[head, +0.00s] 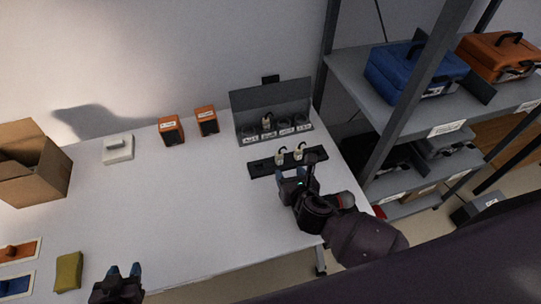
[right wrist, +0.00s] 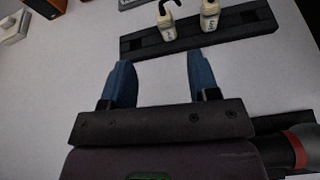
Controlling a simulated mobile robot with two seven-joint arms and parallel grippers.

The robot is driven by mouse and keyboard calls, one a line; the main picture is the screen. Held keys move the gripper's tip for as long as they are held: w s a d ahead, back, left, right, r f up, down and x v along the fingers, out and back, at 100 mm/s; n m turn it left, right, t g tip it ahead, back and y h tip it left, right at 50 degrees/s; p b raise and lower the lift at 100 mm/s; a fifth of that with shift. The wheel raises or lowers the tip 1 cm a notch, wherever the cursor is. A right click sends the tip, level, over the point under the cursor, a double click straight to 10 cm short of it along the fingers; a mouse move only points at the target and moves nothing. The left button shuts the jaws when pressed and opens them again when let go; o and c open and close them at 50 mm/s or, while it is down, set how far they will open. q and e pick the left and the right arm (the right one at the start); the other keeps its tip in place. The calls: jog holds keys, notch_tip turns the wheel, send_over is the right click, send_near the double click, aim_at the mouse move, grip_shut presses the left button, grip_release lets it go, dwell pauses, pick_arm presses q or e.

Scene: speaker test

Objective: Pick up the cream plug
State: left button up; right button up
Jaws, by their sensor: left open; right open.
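Two cream plugs stand upright on a black strip (head: 314,156), a left one (head: 281,157) and a right one (head: 299,153), each with a dark cable loop. The right wrist view also shows the left plug (right wrist: 166,25) and the right plug (right wrist: 209,15) on the strip (right wrist: 145,45). A third light plug (head: 267,123) is at the grey panel behind. My right gripper (right wrist: 161,76) is open and empty, just in front of the strip and apart from the plugs. My left gripper (head: 125,270) is open at the table's front left, far from the plugs.
A grey test panel (head: 270,98) stands behind the strip. Two orange speakers (head: 171,131) (head: 207,121), a white block (head: 118,149) and a cardboard box (head: 48,180) stand further left. A shelf rack (head: 400,118) borders the table's right side. The middle of the table is clear.

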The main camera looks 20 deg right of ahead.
aim_at(280, 158)
pick_arm(q)
jog(key=shift+s+d, duration=0.2)
jog(key=shift+d, duration=0.1)
jog(key=shift+a+f+b, duration=0.1)
jog(key=shift+f+b, duration=0.3)
jog(key=shift+f, duration=0.1)
pick_arm(e)
jog(key=shift+n, duration=0.6)
jog(key=x, duration=0.5)
jog(key=shift+w+d+f, duration=0.15)
jog(key=shift+f, duration=0.05)
pick_arm(q)
jog(key=shift+f+b, duration=0.55)
pick_arm(e)
jog(key=x, duration=0.4)
jog(key=shift+w+d+f, duration=0.1)
jog(key=shift+f, duration=0.35)
jog(key=shift+w+f, duration=0.1)
jog(key=shift+w, duration=0.3)
jog(key=c, duration=0.9)
pick_arm(q)
jog(key=shift+f, duration=0.1)
pick_arm(e)
jog(key=shift+c, duration=0.5)
